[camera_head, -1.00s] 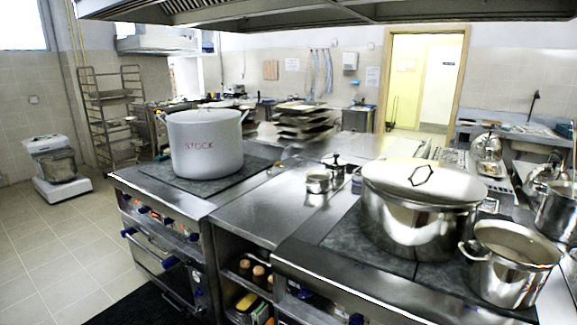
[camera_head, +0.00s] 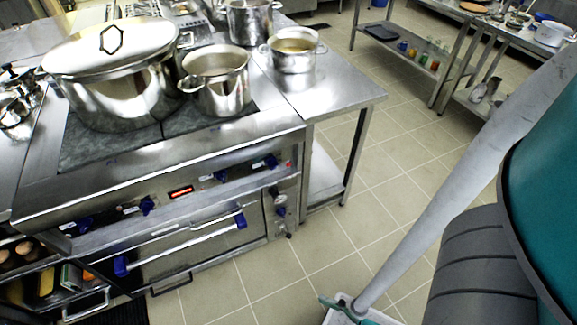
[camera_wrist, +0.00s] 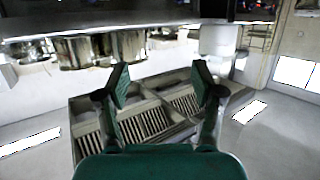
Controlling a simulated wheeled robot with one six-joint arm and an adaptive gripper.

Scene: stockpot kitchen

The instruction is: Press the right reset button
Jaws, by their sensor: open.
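The steel range front (camera_head: 190,185) fills the left and middle of the head view, with blue knobs and a small lit red display (camera_head: 181,191). A tiny red spot (camera_head: 289,164) shows at the right end of its control panel; I cannot tell whether it is the right reset button. A narrow side panel (camera_head: 281,208) with small controls stands right of the oven door. In the wrist view my gripper (camera_wrist: 160,84) is open and empty, its two dark green fingers well apart. It touches nothing visible. The head view does not clearly show it.
A large lidded pot (camera_head: 110,75) and a smaller pot (camera_head: 217,82) stand on the range. A steel side table (camera_head: 335,95) adjoins it on the right. Tiled floor (camera_head: 330,245) lies open in front. The wrist view appears inverted, showing hood filters (camera_wrist: 145,122) and pots (camera_wrist: 90,48).

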